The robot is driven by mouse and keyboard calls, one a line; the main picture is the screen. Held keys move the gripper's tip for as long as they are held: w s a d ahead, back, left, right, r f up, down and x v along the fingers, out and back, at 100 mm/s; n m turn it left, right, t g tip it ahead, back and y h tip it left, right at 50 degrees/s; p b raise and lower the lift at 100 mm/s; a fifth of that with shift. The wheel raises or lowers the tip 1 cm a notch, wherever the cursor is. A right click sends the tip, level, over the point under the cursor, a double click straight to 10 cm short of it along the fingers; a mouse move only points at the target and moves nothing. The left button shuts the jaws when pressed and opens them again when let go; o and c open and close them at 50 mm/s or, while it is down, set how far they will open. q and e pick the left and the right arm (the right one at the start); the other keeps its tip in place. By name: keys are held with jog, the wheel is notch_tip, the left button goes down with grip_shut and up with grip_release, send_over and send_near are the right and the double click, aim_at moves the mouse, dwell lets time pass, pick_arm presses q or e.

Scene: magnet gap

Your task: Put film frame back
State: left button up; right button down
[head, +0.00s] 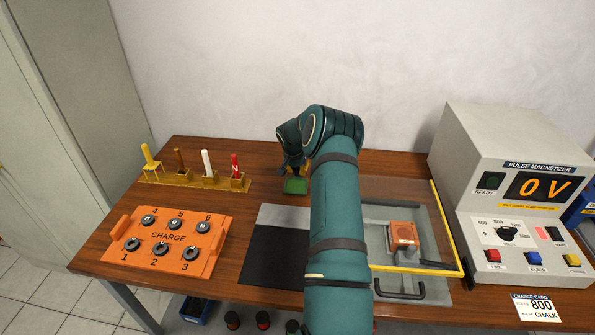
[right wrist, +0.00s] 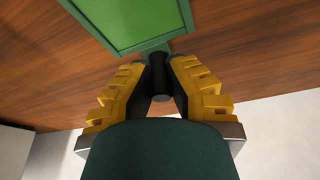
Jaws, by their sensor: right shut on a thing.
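The film frame (head: 296,187) is a small green panel near the back middle of the wooden table in the head view. In the right wrist view the green frame (right wrist: 128,22) fills the top, with a raised rim and a dark round handle (right wrist: 160,80). My right gripper (head: 292,168) points down at the back of the table. Its yellow-padded fingers (right wrist: 160,76) are shut on the handle from both sides. Whether the frame touches the table is unclear. My left gripper is not in view.
An orange CHARGE tray (head: 168,237) with several dark discs stands left. A rack (head: 195,180) of colored sticks is behind it. A yellow-edged clear panel (head: 434,215) covers an orange block (head: 404,235). The pulse magnetizer (head: 520,150) stands right, reading 0 V.

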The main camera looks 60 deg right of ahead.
aim_at(294, 182)
jog(key=shift+f, duration=0.2)
jog(key=c, duration=1.4)
grip_release()
jog(key=shift+f, duration=0.1)
jog(key=shift+o, duration=1.3)
jog(key=shift+r, duration=0.5)
jog(key=p+v, duration=0.1)
jog(key=v, duration=1)
jog(key=shift+a+r, duration=0.15)
jog(key=shift+r, duration=0.05)
jog(key=shift+r+p, duration=0.1)
jog(key=shift+p, duration=0.2)
